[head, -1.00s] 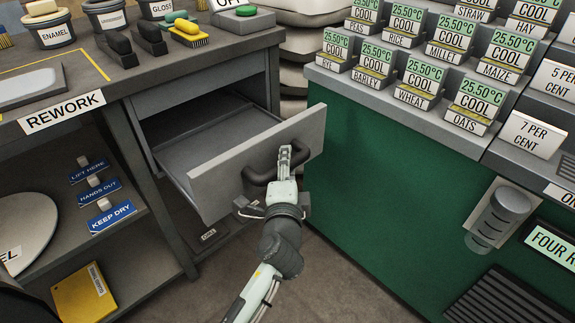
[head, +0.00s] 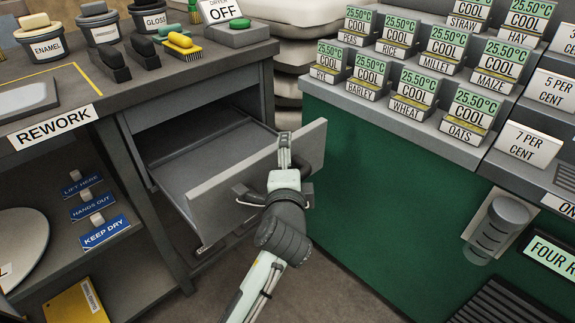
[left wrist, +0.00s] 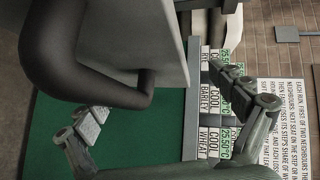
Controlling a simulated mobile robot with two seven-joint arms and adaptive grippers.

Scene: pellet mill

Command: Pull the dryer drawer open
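The grey drawer (head: 225,189) under the bench stands pulled out, its empty-looking interior showing behind the front. Its dark curved handle (left wrist: 130,97) is on the front panel and shows large in the left wrist view; in the head view my gripper hides most of it. My left gripper (head: 270,170) is at the handle, in front of the drawer panel. In the left wrist view its two fingers (left wrist: 170,105) are spread wide apart, with the handle bar near and between them but not clamped. Whether a finger touches the handle cannot be told. My right gripper is not in view.
The green counter (head: 370,190) with several temperature signs stands close on the right of the drawer. The bench (head: 150,82) carries brushes, pots and a dryer sign (head: 222,12) reading OFF. A shelf with blue signs (head: 105,232) is at left. Floor shows below the drawer.

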